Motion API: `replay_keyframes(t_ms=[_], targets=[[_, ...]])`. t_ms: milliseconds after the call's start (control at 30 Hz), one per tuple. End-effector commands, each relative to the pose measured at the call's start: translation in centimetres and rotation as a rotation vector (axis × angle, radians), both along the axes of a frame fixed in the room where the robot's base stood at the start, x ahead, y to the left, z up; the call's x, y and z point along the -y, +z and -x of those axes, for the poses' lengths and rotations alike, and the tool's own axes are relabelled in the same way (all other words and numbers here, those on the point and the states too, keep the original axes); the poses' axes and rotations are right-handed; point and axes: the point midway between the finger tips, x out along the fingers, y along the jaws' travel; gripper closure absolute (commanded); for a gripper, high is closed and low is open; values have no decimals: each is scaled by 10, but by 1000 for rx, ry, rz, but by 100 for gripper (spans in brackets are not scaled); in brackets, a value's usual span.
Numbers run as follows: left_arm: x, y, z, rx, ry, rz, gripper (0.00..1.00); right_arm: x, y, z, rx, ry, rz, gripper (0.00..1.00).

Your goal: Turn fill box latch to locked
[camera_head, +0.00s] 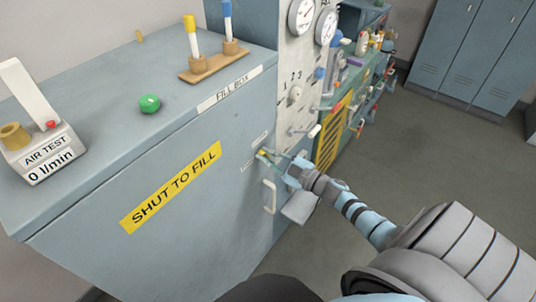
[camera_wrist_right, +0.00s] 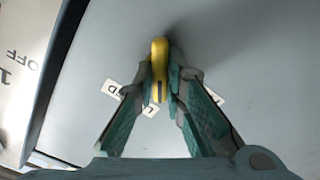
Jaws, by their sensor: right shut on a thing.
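The fill box (camera_head: 90,235) is a large blue-grey cabinet on the left, with a yellow "SHUT TO FILL" label (camera_head: 172,186) and a "FILL BOX" strip (camera_head: 230,90). Its yellow latch (camera_head: 263,154) is on the front near the right edge. My right gripper (camera_head: 277,158) reaches in from the right and is shut on the latch. In the right wrist view the yellow latch (camera_wrist_right: 159,68) stands upright between the fingertips of my right gripper (camera_wrist_right: 160,90). Small white labels beside it are partly hidden by the fingers. My left gripper is not in view.
A white handle (camera_head: 269,197) is just below the latch. On the box top are an air test device (camera_head: 40,140), a green button (camera_head: 149,103) and a wooden stand (camera_head: 213,62). A gauge panel (camera_head: 296,75) adjoins at right. Open floor (camera_head: 420,140) lies right.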

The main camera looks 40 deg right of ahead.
Motion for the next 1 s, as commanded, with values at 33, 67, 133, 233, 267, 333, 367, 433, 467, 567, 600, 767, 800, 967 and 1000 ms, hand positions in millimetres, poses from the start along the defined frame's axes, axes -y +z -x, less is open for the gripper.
replay_keyframes(t_ms=[33,67,133,233,267,333,367,433,467,567,600,767,800,967,1000], targets=[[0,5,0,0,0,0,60,0,2,0,-10,-1,-29,100],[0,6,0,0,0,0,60,0,3,0,-17,-1,-52,100],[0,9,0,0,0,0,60,0,3,0,-32,-1,-104,100],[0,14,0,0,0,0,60,0,3,0,-57,0,-186,100],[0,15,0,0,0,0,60,1,3,0,-64,0,-209,100],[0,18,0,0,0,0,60,1,3,0,-81,0,-266,100],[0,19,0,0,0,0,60,1,3,0,-88,0,-289,100],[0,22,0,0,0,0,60,1,3,0,-103,0,-343,100],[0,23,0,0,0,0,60,1,3,0,-110,0,-364,100],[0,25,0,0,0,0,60,1,2,0,-130,-1,-430,100],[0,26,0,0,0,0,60,1,2,0,-136,0,-453,100],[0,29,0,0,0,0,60,2,2,-1,-158,0,-527,100],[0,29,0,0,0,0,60,2,2,-1,-162,0,-540,100],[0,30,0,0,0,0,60,2,2,-1,-172,0,-575,100],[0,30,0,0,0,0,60,2,2,-1,-174,0,-579,100]])
